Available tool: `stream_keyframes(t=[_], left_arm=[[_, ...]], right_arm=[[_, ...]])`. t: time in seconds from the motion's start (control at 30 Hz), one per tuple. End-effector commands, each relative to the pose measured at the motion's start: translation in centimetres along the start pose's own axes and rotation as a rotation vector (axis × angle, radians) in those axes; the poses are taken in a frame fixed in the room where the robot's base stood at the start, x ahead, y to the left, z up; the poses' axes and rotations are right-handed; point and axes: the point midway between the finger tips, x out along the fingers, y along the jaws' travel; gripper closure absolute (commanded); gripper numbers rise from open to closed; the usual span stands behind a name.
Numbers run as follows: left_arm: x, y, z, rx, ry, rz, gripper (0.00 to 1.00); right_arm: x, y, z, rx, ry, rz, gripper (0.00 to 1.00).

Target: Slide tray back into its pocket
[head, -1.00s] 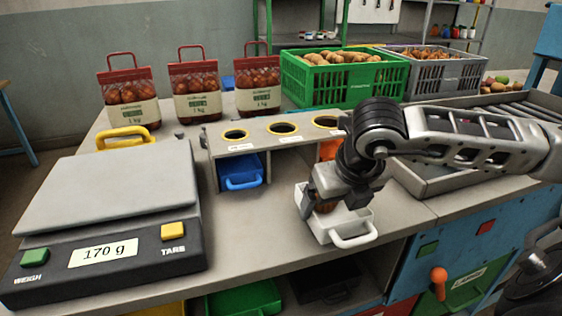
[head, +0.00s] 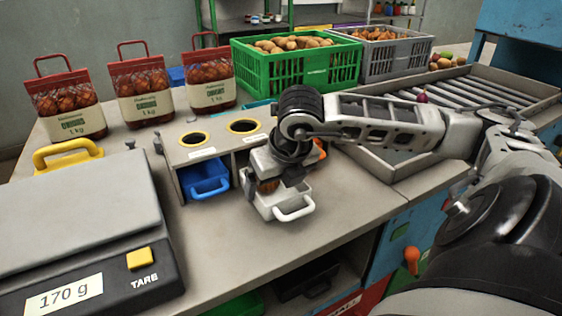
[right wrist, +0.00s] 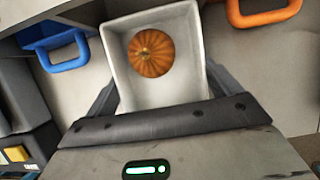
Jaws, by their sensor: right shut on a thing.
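The white tray (head: 279,204) with its front handle stands out in front of the pocketed box (head: 172,176), near its middle pocket. Whether its back end is inside the pocket is hidden by my gripper. A ribbed orange pumpkin-like item (right wrist: 151,54) lies inside the tray (right wrist: 178,98), as the right wrist view shows. My right gripper (head: 270,180) reaches down over the tray and is shut on it, with a finger along each side in the right wrist view. My left gripper is not in view.
The blue tray (head: 206,182) sits in the left pocket. An orange tray handle (right wrist: 264,14) shows right of the white tray. A scale (head: 75,215) stands at left, filled sacks (head: 140,97) and a green crate (head: 297,72) behind. The counter in front is clear.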

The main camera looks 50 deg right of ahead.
Motion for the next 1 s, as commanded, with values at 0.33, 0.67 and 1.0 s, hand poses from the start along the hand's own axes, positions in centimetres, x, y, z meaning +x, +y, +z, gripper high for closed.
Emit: stream_keyframes(t=[0.33,0.67,1.0], left_arm=[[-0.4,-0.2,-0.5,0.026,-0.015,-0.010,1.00],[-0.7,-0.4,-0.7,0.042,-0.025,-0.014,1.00],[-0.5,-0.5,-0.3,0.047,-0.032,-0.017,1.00]], right_arm=[[0.8,0.1,2.4,0.002,0.000,0.001,0.38],[1.7,0.1,4.5,0.001,-0.001,0.001,0.38],[2.9,0.1,7.0,0.000,-0.012,0.002,0.38]])
